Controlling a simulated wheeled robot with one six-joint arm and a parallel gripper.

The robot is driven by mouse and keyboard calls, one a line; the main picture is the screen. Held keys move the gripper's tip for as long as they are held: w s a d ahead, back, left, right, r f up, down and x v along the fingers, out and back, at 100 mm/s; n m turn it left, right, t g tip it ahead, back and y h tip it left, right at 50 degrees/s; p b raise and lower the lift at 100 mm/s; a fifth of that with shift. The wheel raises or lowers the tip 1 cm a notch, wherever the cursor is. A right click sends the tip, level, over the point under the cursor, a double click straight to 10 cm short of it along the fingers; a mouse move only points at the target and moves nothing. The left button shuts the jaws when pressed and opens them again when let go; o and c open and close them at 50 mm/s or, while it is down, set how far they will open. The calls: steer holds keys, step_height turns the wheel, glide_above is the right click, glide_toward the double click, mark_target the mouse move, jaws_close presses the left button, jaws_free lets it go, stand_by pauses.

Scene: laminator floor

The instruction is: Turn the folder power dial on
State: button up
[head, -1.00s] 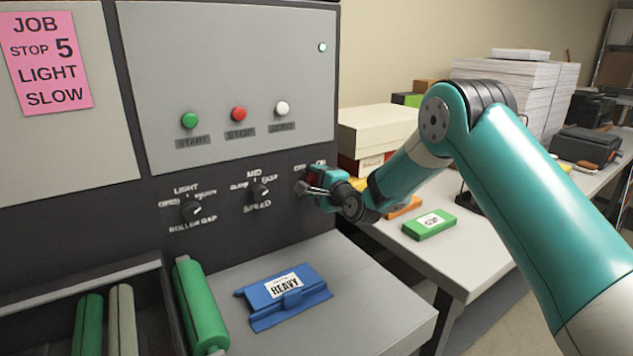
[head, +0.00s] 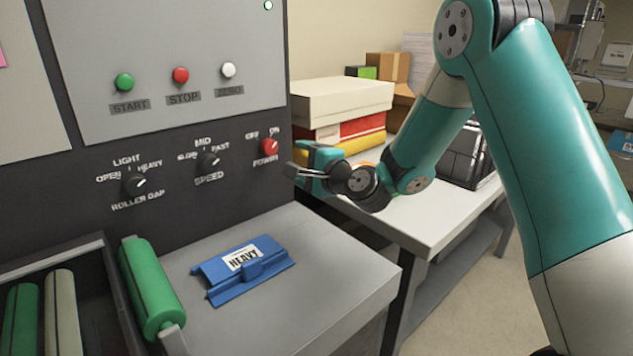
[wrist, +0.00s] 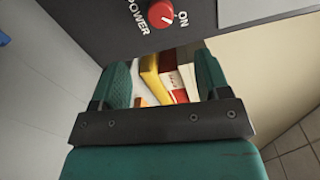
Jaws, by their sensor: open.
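The red power dial (head: 269,146) is on the dark panel at the right, under OFF and ON labels. Its pale mark appears to point up and right, toward ON. In the wrist view the dial (wrist: 161,14) is at the top edge, beyond the fingertips, with its mark toward the ON label. My gripper (head: 293,165) is just right of and below the dial in the head view, apart from it. In the wrist view its fingers (wrist: 163,78) are spread with nothing held between them.
The roller gap dial (head: 136,184) and speed dial (head: 208,162) are to the left. A blue HEAVY block (head: 245,268) lies on the grey shelf below. Stacked boxes (head: 335,105) stand on a side table behind my gripper.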

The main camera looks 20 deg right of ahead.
steer(key=shift+b+v, duration=0.75)
steer(key=shift+v, duration=1.45)
steer(key=shift+r, duration=0.1)
steer(key=s+a+r+n+g+y+p, duration=0.15)
steer(key=s+a+n+g+y, duration=0.25)
steer(key=s+a+n+g, duration=0.8)
steer(key=s+d+n+g+h, duration=0.2)
steer(key=s+n+g+h, duration=0.2)
steer(key=s+n, duration=0.7)
steer(key=s+h, duration=0.1)
steer(key=s, duration=0.9)
steer(key=shift+s+f+n+g+p, duration=0.15)
steer(key=shift+f+n+g+p, duration=0.15)
steer(key=shift+g+p, duration=0.1)
steer(key=shift+d, duration=0.1)
steer(key=shift+c, duration=0.2)
